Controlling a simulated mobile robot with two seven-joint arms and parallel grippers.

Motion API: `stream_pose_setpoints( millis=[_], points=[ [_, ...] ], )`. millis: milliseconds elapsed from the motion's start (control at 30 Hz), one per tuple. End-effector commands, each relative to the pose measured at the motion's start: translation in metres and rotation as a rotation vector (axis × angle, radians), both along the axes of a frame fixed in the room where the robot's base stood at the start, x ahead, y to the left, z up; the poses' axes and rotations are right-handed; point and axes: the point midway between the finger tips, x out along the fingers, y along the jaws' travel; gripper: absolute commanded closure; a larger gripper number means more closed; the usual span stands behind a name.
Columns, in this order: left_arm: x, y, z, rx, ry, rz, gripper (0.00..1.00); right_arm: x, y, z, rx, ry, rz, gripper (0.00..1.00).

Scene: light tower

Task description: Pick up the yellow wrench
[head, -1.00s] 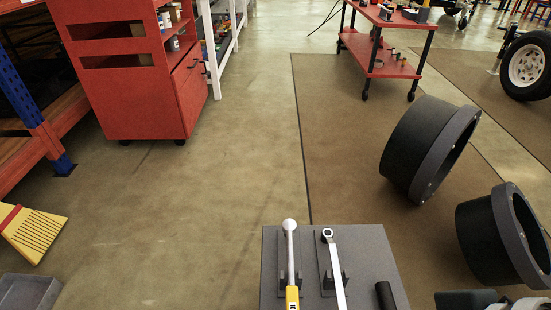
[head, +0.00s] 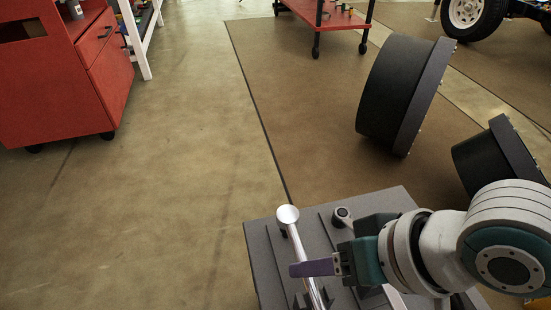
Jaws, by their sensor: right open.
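The wrench (head: 293,238) has a silver shaft and a round head. It lies on the grey tool board (head: 262,262) at the bottom middle of the head view. Its yellow handle is out of view below the frame. My right gripper (head: 314,268) comes in from the right and is open. A purple finger crosses over the shaft below the round head. I cannot tell whether it touches the shaft. A second silver wrench (head: 341,214) lies to the right, mostly hidden behind my right gripper. My left gripper is not in view.
Two large black round parts (head: 395,95) (head: 490,160) stand on the brown mat to the right. A red cabinet (head: 55,80) stands at the upper left and a red cart (head: 335,15) at the top. The floor left of the board is clear.

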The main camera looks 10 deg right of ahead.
Motion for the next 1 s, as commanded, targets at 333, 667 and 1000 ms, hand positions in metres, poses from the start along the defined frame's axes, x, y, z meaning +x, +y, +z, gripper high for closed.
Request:
stream_pose_setpoints(
  millis=[333, 667, 1000],
  points=[
    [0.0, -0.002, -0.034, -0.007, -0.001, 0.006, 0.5, 0.018, 0.015, -0.034, -0.001, 0.0, 0.0, 0.44],
    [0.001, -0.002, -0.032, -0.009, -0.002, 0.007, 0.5, 0.018, 0.014, -0.032, -0.002, 0.0, -0.001, 0.61],
    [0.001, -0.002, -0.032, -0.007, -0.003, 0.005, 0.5, 0.018, 0.014, -0.032, -0.002, 0.0, -0.001, 0.99]
  ],
)
